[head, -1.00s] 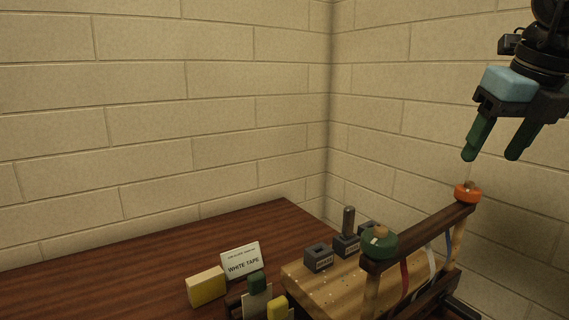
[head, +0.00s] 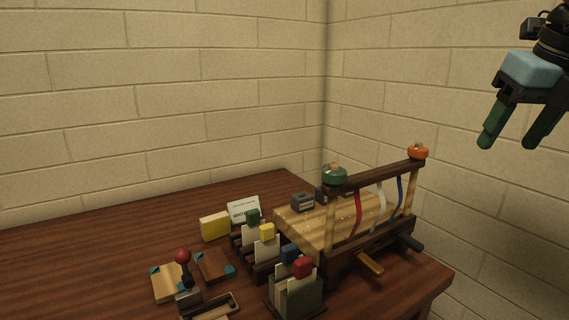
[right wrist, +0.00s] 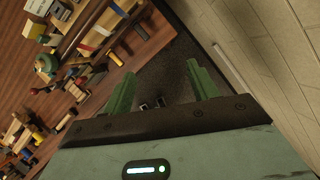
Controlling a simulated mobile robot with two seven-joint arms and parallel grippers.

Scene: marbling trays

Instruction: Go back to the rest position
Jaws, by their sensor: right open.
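My right gripper (head: 514,130) hangs in the air at the upper right of the head view, in front of the block wall. Its green fingers are apart and nothing is between them. In the right wrist view the open fingers (right wrist: 161,88) show with dark floor behind them, beyond the table's edge. My left gripper is in neither view.
A wooden table (head: 110,238) stands in the corner. On it are a wooden frame (head: 380,176) with coloured strips and green and orange knobs, a yellow block (head: 215,227), a white card (head: 243,210), card holders (head: 297,301) and a red-knobbed tool (head: 183,257). The table's left part is clear.

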